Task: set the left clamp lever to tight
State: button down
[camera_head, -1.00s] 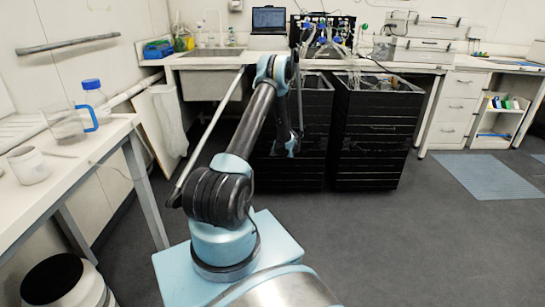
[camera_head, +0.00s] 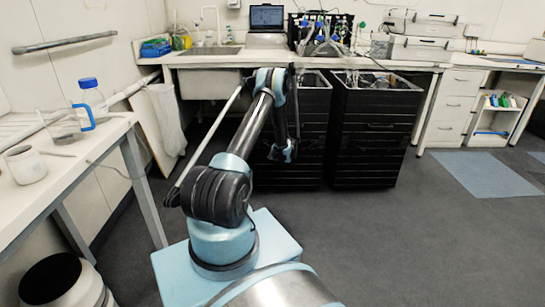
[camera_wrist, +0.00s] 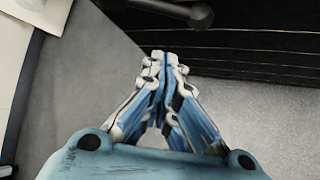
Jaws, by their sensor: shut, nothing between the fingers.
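My gripper (camera_wrist: 165,60) is shut and empty in the wrist view, its blue-and-white fingers pointing up the picture. In the head view my gripper (camera_head: 284,152) hangs low in front of the left black slatted bin. In the wrist view a dark bar with a rounded end (camera_wrist: 199,16) lies across the top, beyond the fingertips and apart from them. I cannot tell whether it is the left clamp lever.
The left black bin (camera_head: 315,125) and right black bin (camera_head: 375,130) stand under the back bench (camera_head: 215,60). A side table (camera_head: 85,150) on the left holds a jug (camera_head: 62,125), a blue-capped bottle (camera_head: 91,97) and a white cup (camera_head: 25,165). Grey floor (camera_head: 420,240) is clear at right.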

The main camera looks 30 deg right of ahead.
jog(key=shift+w+d+f, duration=0.1)
jog(key=shift+w+d, duration=0.45)
jog(key=shift+w, duration=0.4)
jog(key=shift+w+d, duration=0.55)
jog(key=shift+w, duration=0.35)
